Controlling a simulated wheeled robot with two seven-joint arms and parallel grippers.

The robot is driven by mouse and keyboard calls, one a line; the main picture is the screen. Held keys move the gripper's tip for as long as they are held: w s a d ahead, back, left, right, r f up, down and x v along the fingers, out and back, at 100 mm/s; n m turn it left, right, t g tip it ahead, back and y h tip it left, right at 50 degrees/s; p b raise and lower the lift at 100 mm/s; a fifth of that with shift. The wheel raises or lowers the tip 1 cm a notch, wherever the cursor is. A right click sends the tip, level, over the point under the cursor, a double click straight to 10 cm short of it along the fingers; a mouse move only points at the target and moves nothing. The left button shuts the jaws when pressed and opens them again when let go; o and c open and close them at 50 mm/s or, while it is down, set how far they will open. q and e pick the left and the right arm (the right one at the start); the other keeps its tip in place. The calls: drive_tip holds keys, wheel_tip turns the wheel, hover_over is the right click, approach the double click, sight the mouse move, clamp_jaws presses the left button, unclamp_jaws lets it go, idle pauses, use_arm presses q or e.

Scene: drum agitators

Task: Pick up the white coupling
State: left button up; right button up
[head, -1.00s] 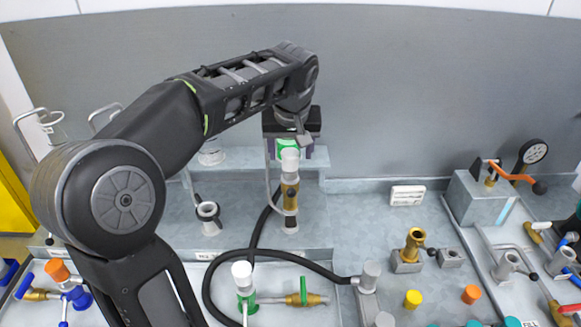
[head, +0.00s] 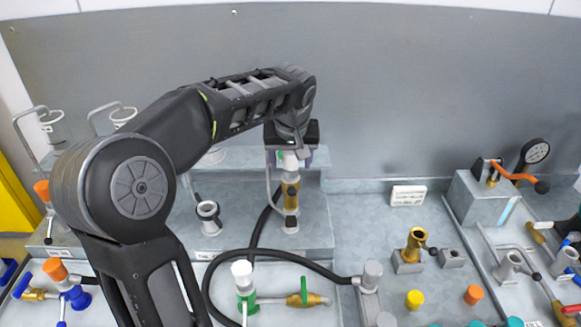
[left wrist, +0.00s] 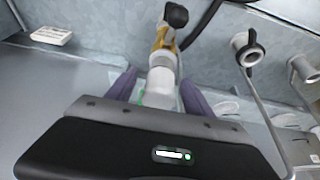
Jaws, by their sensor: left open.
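The white coupling (head: 291,164) stands upright on top of a brass valve (head: 290,194) at the back of the bench, its top hidden under my left gripper (head: 290,155). My left gripper points down over it, open, with purple fingers on either side. In the left wrist view the white coupling (left wrist: 162,87) lies between the two spread fingers, with a bit of green beside its near end. Whether a finger touches it I cannot tell. My right gripper is not in view.
A black hose (head: 305,262) loops in front of the valve. A second white-topped piece (head: 242,270) stands on a green fitting nearer me. A grey clamp ring (head: 208,210) is left of the valve. A brass fitting (head: 416,245) stands to the right. The grey wall is close behind.

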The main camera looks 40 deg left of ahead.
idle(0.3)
use_arm(q)
clamp_jaws()
idle(0.6)
